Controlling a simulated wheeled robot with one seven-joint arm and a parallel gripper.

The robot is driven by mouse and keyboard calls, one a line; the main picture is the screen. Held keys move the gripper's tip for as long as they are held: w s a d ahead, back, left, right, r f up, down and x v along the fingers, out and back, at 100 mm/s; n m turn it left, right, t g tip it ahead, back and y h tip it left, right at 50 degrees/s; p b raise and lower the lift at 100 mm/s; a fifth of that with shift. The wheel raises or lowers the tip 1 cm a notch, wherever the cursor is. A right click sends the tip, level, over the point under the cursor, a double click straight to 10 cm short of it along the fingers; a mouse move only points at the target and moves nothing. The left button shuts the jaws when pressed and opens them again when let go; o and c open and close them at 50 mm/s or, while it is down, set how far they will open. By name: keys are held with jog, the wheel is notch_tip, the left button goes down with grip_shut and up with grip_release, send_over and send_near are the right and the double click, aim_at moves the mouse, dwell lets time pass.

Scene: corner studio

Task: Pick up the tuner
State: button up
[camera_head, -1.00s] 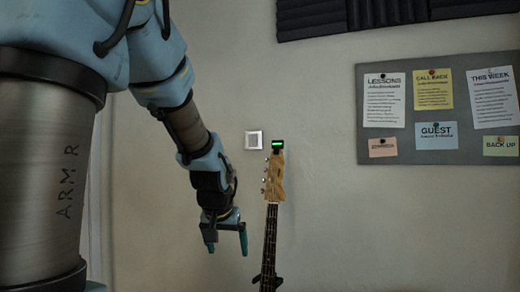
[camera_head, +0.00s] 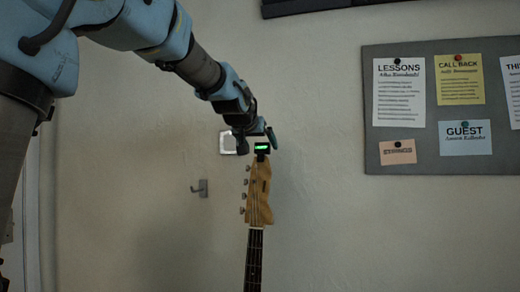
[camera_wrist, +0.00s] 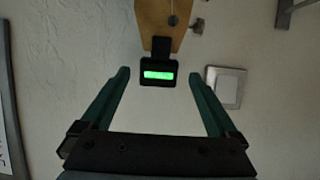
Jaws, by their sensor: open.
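The tuner (camera_head: 262,148) is a small black clip-on unit with a lit green screen, at the top of the bass headstock (camera_head: 259,192). In the wrist view the tuner (camera_wrist: 158,74) hangs from the end of the wooden headstock (camera_wrist: 160,22), which enters from the top edge. My gripper (camera_head: 256,144) is at the tuner in the head view. In the wrist view my gripper (camera_wrist: 158,76) is open, with one green finger to each side of the tuner and a gap on both sides. Nothing is held.
A light switch (camera_head: 228,142) is on the wall behind and left of the tuner. A metal wall hook (camera_head: 200,188) is below it. A grey notice board (camera_head: 420,160) with pinned papers hangs at the right. The wall between board and bass is bare.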

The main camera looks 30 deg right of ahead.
aim_at(265, 154)
jog(key=shift+s+f+p+x, duration=0.15)
jog(key=shift+p+x, duration=0.25)
jog(key=shift+x, duration=0.65)
jog(key=shift+f+p+x, duration=0.15)
jog(key=shift+p+x, duration=0.25)
jog(key=shift+x, duration=0.6)
jog(key=shift+s+f+p+x, duration=0.15)
jog(key=shift+p+x, duration=0.25)
jog(key=shift+x, duration=0.65)
jog(key=shift+w, duration=0.1)
jog(key=shift+a, duration=0.1)
jog(key=c, duration=1.4)
jog(key=shift+r, duration=0.15)
